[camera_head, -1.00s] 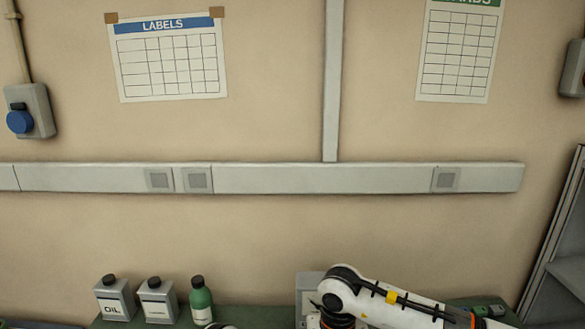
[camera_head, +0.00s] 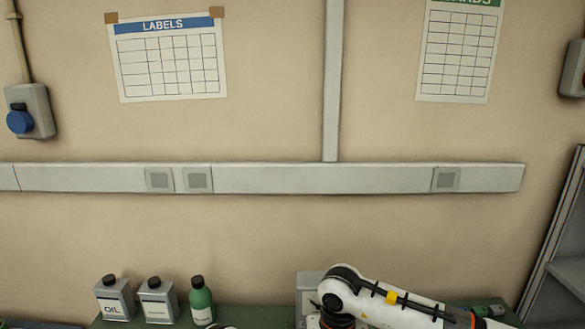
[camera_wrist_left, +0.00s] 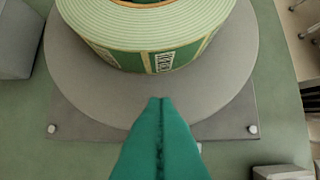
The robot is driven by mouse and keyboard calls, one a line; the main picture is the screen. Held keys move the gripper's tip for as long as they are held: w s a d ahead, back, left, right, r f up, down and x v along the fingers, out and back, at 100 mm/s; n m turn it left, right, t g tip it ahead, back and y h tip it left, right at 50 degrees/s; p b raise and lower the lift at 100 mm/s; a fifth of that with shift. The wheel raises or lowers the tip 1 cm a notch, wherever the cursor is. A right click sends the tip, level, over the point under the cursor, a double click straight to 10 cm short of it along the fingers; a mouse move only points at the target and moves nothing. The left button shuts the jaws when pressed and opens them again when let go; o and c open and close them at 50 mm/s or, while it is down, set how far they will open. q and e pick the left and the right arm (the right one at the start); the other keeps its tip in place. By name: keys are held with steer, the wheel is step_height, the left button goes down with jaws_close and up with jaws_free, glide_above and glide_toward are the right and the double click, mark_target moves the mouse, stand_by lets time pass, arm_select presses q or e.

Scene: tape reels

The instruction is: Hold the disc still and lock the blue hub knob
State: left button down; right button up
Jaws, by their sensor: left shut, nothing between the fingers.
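In the left wrist view my left gripper (camera_wrist_left: 160,101) is shut and empty, its two teal fingers pressed together. Its tips appear over the near part of a round grey disc (camera_wrist_left: 85,85); I cannot tell whether they touch it. A green and cream tape reel (camera_wrist_left: 185,58) lies on the disc, ahead of the fingertips and cut off by the top edge. The disc is on a darker grey base plate (camera_wrist_left: 75,128) with pale bolts at its near corners. The blue hub knob is not in sight. My right gripper is in neither view.
In the head view an oil can (camera_head: 115,303), a second can (camera_head: 157,303) and a green bottle (camera_head: 201,303) stand on the green bench. My white arm crosses the lower right. In the wrist view grey blocks (camera_wrist_left: 282,172) stand near the lower right corner.

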arm_select(q)
steer(key=shift+s+f, duration=0.1)
steer(key=shift+f, duration=0.65)
stand_by(0.6)
steer(key=shift+s+f, duration=0.1)
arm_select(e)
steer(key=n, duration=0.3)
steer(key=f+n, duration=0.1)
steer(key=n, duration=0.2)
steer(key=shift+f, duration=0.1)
arm_select(q)
steer(key=shift+a, duration=0.1)
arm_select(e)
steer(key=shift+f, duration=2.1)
arm_select(q)
steer(key=shift+s, duration=0.1)
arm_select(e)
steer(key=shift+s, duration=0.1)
